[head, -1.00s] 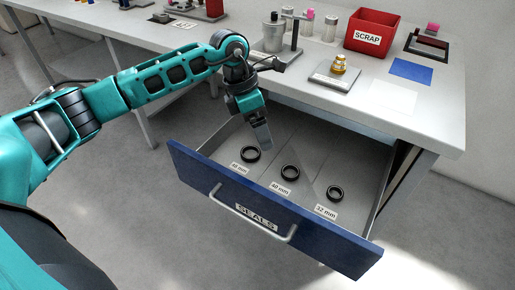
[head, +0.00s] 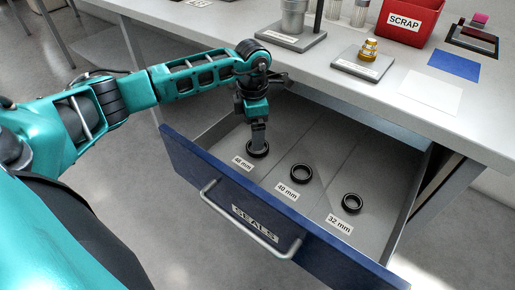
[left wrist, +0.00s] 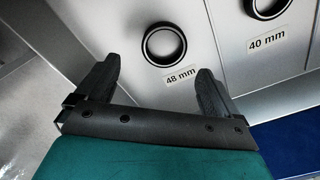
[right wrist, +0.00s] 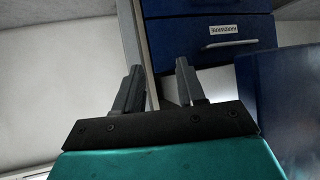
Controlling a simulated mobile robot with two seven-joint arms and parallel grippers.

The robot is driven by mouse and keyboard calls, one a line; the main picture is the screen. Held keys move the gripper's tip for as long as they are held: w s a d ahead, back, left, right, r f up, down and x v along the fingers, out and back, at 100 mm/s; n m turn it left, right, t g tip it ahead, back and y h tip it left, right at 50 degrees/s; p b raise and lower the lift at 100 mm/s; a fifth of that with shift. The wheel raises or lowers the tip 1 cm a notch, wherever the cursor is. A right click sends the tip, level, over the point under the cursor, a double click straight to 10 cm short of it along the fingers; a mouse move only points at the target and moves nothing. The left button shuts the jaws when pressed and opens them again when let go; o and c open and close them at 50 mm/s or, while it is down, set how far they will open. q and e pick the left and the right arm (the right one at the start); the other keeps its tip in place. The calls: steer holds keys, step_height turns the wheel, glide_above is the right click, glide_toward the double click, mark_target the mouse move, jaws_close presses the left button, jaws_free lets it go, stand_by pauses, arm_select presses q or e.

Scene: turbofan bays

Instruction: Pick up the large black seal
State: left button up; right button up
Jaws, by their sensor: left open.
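The large black seal (head: 265,153) is a ring lying flat in the left compartment of the open drawer, by the 48 mm label. My left gripper (head: 259,147) points down over it in the head view and partly covers it. In the left wrist view the left gripper (left wrist: 158,78) is open and empty, and the seal (left wrist: 147,46) shows whole beyond and between the fingertips, apart from them. My right gripper (right wrist: 159,66) is open and empty in the right wrist view, away from the seals.
A 40 mm seal (head: 301,181) and a 32 mm seal (head: 352,211) lie in the other compartments. The blue drawer front (head: 275,215) and low side walls bound the space. Above is the bench with a red SCRAP bin (head: 407,20) and a brass part (head: 369,50). A blue cabinet (right wrist: 208,40) shows near my right gripper.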

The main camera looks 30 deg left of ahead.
mark_target(256, 155)
arm_select(q)
steer(key=f, duration=0.3)
steer(key=f+b, duration=0.1)
steer(key=f, duration=0.1)
steer(key=shift+d, duration=0.3)
steer(key=c, duration=1.1)
steer(key=shift+r, duration=0.1)
